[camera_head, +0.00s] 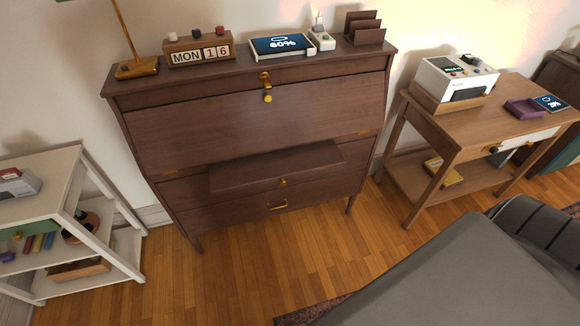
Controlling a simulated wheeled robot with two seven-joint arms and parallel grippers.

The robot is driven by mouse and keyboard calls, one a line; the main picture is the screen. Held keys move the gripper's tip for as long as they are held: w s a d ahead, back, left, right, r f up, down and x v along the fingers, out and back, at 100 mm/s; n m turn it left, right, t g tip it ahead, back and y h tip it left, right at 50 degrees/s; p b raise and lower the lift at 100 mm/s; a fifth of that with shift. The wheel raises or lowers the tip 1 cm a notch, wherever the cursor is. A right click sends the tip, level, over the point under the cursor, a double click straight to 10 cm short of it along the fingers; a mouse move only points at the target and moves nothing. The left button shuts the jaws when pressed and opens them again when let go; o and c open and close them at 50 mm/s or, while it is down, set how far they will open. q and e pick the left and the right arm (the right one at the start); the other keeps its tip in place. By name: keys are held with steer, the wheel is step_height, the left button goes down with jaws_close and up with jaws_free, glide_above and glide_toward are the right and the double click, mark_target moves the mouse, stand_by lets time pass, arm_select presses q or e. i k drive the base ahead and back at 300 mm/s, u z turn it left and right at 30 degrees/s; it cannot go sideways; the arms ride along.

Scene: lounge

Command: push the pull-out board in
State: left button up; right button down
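A dark brown wooden secretary desk (240,220) stands against the wall in the middle of the view. Its large slanted front panel (250,125) is closed, with a brass latch and round knob near its top edge. Below that panel, a flat brown pull-out board (275,167) sticks out toward me. A small brass knob (283,181) shows at or just under the board's front edge. A lower drawer with a brass handle (277,206) looks shut. Neither of my grippers is in view, and nothing touches the board.
A lamp base, calendar block, tablet and rack (364,28) stand on the desk top. A white shelf (110,195) is at the left. A wooden side table (440,135) is at the right. A grey padded seat (450,275) fills the lower right. Wood floor (250,262) before the desk is clear.

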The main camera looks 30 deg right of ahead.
mark_target(240, 174)
steer(key=z, duration=0.9)
steer(key=k, duration=1)
steer(key=u, duration=1)
steer(key=i, duration=0.5)
steer(key=u, duration=0.1)
